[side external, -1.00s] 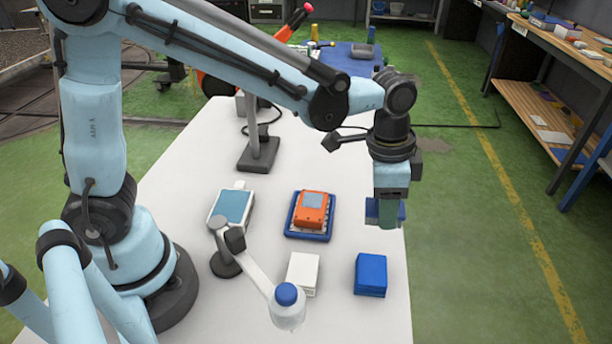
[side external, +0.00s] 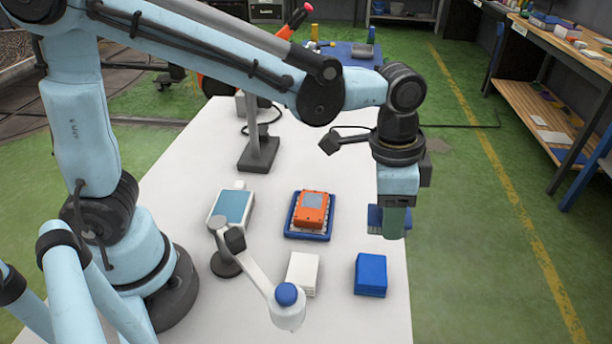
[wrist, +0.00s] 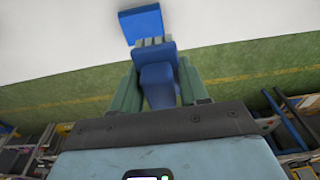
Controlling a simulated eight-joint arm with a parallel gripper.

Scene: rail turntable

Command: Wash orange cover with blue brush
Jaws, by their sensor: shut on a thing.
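An orange cover (side external: 312,209), a boxy orange device with a grey-blue panel, lies in a blue tray (side external: 292,231) on the white table. My gripper (side external: 391,222) is over the table's right edge, to the right of the orange cover and apart from it. It is shut on a blue brush, partly hidden by the fingers in the side view. In the wrist view the blue brush (wrist: 158,85) sits between the green fingers, with pale bristles at its far end. My gripper also shows in the wrist view (wrist: 157,75).
A stack of blue cloths or pads (side external: 370,273) and a white stack (side external: 303,272) stand nearer the camera.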

